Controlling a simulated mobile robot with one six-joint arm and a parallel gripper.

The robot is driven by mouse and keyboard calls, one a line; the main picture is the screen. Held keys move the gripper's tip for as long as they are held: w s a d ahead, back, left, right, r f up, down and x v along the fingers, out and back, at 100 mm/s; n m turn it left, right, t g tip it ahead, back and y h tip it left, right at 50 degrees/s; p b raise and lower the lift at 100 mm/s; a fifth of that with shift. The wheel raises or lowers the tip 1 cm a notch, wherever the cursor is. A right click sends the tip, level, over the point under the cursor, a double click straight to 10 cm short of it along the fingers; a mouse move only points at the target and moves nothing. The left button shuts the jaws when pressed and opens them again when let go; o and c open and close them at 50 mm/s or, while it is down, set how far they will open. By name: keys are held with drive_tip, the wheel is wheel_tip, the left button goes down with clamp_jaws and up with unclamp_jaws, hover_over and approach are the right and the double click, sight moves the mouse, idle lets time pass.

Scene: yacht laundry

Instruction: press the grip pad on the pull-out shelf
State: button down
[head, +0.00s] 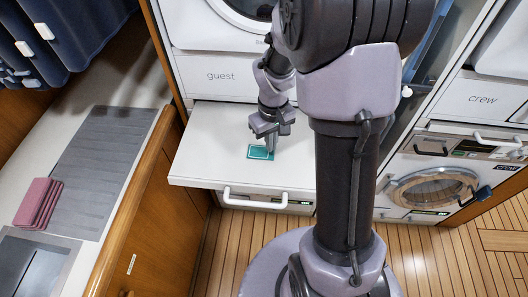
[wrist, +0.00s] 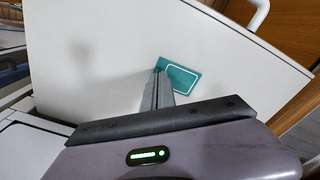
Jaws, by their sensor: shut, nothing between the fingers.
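The grip pad (head: 260,152) is a small teal rectangle with a pale outline, lying flat on the white pull-out shelf (head: 208,150). The shelf is pulled out below the panel marked "guest". My gripper (head: 270,152) points down at the pad's right part in the head view. In the wrist view the pad (wrist: 180,77) shows just beyond the shut fingertips (wrist: 160,76), which overlap its left edge. The fingers are shut and empty. I cannot tell whether the tips touch the pad or hover just above it.
A white handle (head: 254,199) runs along the shelf's front edge. A wooden-edged counter with folded red cloths (head: 38,203) stands at left. A washer with a round door (head: 433,188) is at right. The shelf around the pad is bare.

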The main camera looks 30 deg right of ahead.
drive_tip(key=shift+s+a+f, duration=0.2)
drive_tip(key=shift+s+f, duration=0.35)
drive_tip(key=shift+f, duration=0.05)
drive_tip(key=r+p, duration=0.3)
drive_tip(key=w+r+p, duration=0.1)
drive_tip(key=r, duration=0.1)
drive_tip(key=shift+d+r+p, duration=0.15)
drive_tip(key=shift+p, duration=0.2)
drive_tip(key=shift+w, duration=0.1)
